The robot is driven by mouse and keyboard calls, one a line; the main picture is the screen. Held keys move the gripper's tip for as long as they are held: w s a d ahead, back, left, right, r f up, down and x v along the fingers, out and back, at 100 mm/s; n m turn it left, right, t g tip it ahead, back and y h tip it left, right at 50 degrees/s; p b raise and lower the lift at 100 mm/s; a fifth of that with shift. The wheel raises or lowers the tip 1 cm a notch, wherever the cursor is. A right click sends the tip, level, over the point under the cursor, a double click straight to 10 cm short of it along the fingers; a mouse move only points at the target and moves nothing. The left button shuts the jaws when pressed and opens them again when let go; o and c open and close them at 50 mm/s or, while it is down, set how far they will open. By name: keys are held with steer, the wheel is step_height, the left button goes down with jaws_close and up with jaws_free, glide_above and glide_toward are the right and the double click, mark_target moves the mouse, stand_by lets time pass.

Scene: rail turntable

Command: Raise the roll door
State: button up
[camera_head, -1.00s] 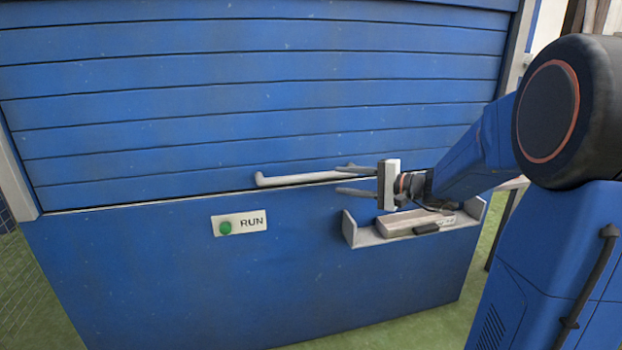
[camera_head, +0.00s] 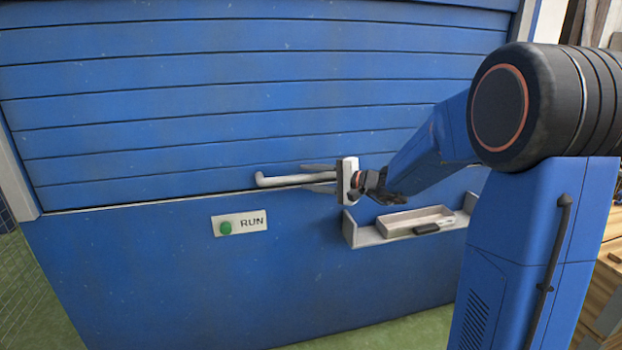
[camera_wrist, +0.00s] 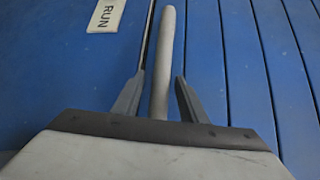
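The blue slatted roll door (camera_head: 250,90) is down, with its bottom edge meeting the blue panel below. A light grey bar handle (camera_head: 285,180) runs along the door's lowest slat. My gripper (camera_head: 318,178) is at the right part of the handle, one finger above it and one below. In the wrist view the handle (camera_wrist: 166,60) runs between the two spread fingers of my gripper (camera_wrist: 157,95), with a small gap on each side. My gripper is open and holds nothing. The handle's right end is hidden by my gripper.
A RUN sign with a green button (camera_head: 239,223) is on the lower panel (camera_head: 280,280), left of my gripper. A grey shelf (camera_head: 365,238) with a small tray (camera_head: 415,221) and a dark object (camera_head: 427,229) sits below my gripper. Wooden boxes (camera_head: 606,290) stand at the right edge.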

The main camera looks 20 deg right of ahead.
jaws_close()
step_height(320, 180, up, 44)
steer(key=shift+r, duration=0.15)
stand_by(0.3)
jaws_free()
steer(key=v, duration=1.7)
steer(key=shift+d, duration=0.2)
steer(key=shift+s, duration=0.1)
